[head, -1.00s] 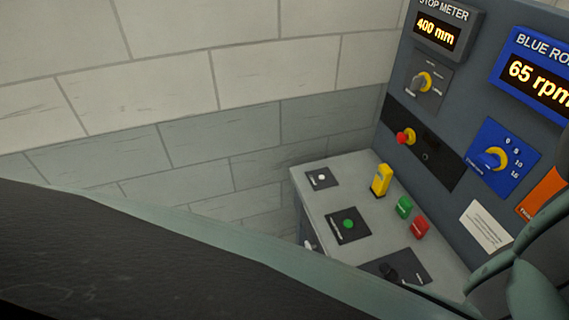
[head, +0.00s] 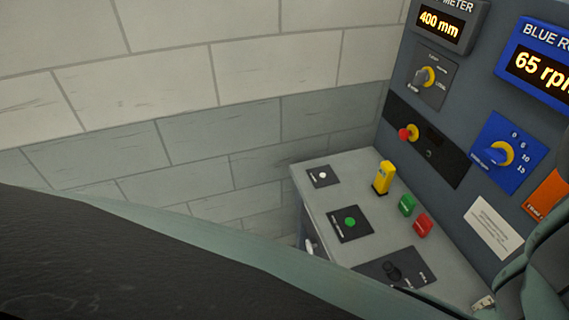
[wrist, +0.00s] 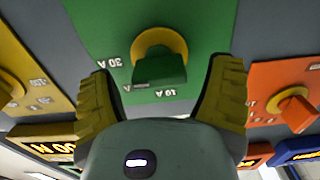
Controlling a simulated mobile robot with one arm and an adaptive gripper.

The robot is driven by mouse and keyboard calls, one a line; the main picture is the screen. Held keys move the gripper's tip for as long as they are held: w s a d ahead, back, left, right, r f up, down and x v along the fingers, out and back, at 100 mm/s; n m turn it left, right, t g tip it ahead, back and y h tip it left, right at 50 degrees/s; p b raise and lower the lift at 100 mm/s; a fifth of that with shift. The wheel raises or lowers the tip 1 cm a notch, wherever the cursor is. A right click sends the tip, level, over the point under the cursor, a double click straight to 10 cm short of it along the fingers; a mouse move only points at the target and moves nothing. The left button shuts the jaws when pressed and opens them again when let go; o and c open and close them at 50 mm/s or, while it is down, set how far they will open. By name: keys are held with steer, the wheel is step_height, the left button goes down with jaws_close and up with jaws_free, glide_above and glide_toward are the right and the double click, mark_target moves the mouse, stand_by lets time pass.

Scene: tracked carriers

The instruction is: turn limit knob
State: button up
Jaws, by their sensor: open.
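In the wrist view a green knob (wrist: 160,69) with a yellow ring behind it sits on a green plate (wrist: 205,22). The marks "30 A" and "10 A" show upside down beside it. I cannot read the word "limit" on the plate. My gripper (wrist: 163,72) is open, with one yellow-brown ribbed finger on each side of the green knob. Gaps show between the knob and both fingers. The green knob and my fingers cannot be made out in the head view.
The wrist view shows a yellow knob (wrist: 10,86) at left and an orange knob (wrist: 297,112) at right. The head view shows a blue-plate knob (head: 493,156), a red button (head: 408,133) and a desk (head: 345,165) with several controls. My arm covers the lower part.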

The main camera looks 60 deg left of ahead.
steer(key=c, duration=1.2)
